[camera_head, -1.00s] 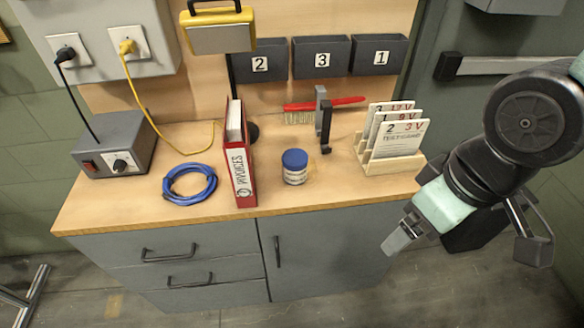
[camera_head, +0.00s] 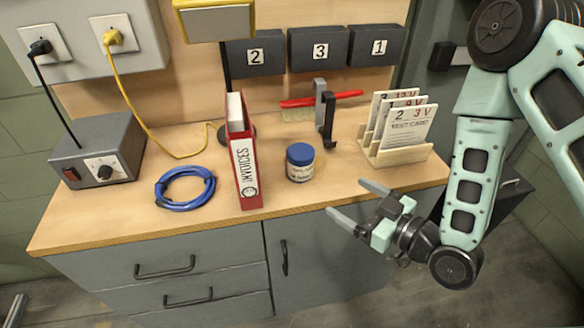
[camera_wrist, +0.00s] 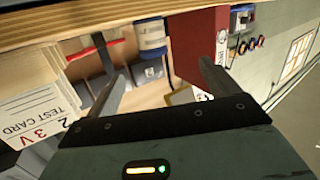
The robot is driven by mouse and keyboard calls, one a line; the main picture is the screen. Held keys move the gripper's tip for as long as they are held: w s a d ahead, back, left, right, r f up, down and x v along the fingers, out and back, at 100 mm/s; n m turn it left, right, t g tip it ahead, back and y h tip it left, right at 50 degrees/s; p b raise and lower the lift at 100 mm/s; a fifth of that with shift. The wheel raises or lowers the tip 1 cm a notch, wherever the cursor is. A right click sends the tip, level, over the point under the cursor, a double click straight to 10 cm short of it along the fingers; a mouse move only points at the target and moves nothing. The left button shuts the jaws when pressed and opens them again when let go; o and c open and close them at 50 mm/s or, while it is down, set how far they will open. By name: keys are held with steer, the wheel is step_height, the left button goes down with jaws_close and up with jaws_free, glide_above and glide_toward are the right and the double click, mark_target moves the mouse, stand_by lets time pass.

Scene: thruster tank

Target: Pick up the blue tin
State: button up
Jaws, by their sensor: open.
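The blue tin (camera_head: 300,163) is a small jar with a blue lid and a pale label. It stands upright on the wooden bench top, right of the red binder. In the wrist view the tin (camera_wrist: 150,38) shows beyond the fingers, near the top middle. My gripper (camera_head: 352,202) is open and empty at the bench's front edge, to the right of the tin and nearer the front, not touching it. In the wrist view both fingers of my gripper (camera_wrist: 163,85) are spread apart with nothing between them.
A red binder (camera_head: 243,165) stands left of the tin. A card rack (camera_head: 395,155) is to its right. A hook stand (camera_head: 328,120) and a red brush (camera_head: 320,100) are behind. A blue cable coil (camera_head: 185,188) and a grey power box (camera_head: 98,152) lie left. Bench top before the tin is clear.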

steer(key=d+m+t, duration=0.1)
steer(key=t, duration=0.1)
steer(key=b, duration=1.2)
glide_toward(310, 163)
steer(key=x, duration=0.2)
steer(key=p+x, duration=0.2)
steer(key=x, duration=0.1)
steer(key=shift+w+a+r, duration=0.15)
steer(key=shift+a, duration=0.15)
steer(key=shift+f+p+x, duration=0.15)
steer(key=shift+p+x, duration=0.2)
steer(key=shift+x, duration=1.2)
steer(key=shift+f+p+x, duration=0.15)
steer(key=shift+p+x, duration=0.15)
steer(key=shift+x, duration=1.3)
steer(key=shift+w+d, duration=0.1)
steer(key=shift+d, duration=0.05)
steer(key=c, duration=1.2)
